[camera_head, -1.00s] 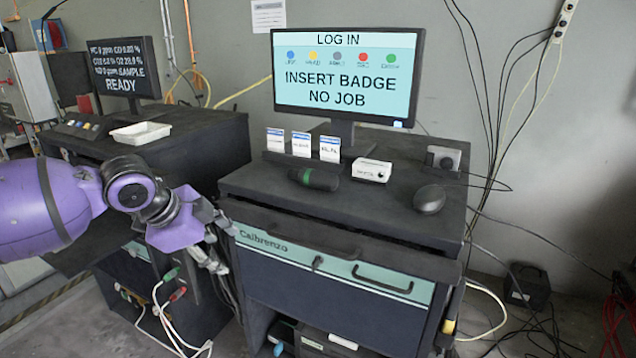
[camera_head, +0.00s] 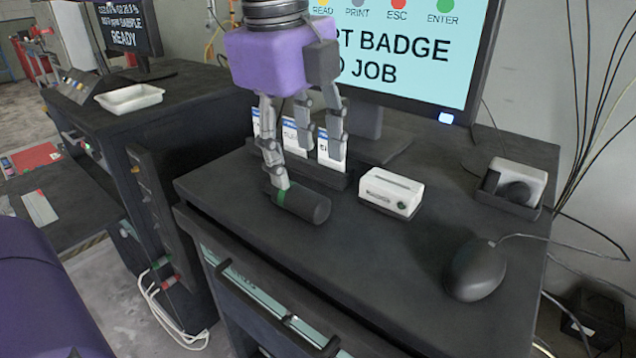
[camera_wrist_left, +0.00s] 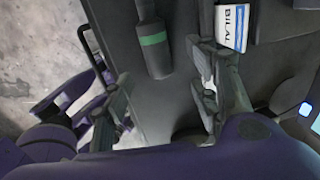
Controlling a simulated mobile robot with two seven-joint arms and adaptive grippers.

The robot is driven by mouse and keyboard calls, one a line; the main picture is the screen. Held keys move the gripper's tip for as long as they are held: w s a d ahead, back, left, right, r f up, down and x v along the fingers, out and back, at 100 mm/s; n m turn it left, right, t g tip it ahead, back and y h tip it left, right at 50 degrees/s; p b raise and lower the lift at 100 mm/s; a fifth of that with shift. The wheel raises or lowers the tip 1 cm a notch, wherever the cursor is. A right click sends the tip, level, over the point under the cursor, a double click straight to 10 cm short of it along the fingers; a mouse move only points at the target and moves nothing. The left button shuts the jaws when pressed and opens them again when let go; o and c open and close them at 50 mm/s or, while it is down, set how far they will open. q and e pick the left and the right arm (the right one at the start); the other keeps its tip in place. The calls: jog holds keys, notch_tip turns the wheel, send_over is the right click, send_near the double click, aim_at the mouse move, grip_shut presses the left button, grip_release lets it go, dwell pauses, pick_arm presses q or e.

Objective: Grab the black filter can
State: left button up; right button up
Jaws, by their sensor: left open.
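The black filter can (camera_head: 312,206), a dark cylinder with a green band, lies on its side near the left front edge of the black cabinet top (camera_head: 415,245). My left gripper (camera_head: 306,168) points down over it, jaws open. One finger overlaps the can's banded end in the head view; I cannot tell whether it touches. In the left wrist view the can (camera_wrist_left: 157,58) appears between the spread fingers of the gripper (camera_wrist_left: 162,88), a little beyond their tips. My right gripper is not in view.
Behind the can stand badge cards (camera_head: 331,148) in a dark holder. A small white box (camera_head: 391,192) sits right of it, then a black mouse (camera_head: 474,270). The monitor (camera_head: 425,60) rises behind. The top between box and front edge is clear.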

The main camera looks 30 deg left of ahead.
aim_at(302, 191)
pick_arm(q)
jog(key=f, duration=0.3)
jog(key=shift+s+a, duration=0.1)
jog(key=shift+s, duration=0.15)
jog(key=f, duration=0.1)
jog(key=w+f, duration=0.1)
jog(key=f, duration=0.1)
jog(key=shift+a+f, duration=0.2)
jog(key=shift+f, duration=0.1)
jog(key=shift+w+f, duration=0.1)
jog(key=shift+f, duration=0.15)
jog(key=c, duration=1.1)
jog(key=shift+c, duration=0.9)
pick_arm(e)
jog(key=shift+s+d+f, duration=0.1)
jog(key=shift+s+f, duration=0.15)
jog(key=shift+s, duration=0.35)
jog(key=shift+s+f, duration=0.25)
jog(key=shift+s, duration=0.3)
pick_arm(q)
jog(key=shift+r, duration=0.1)
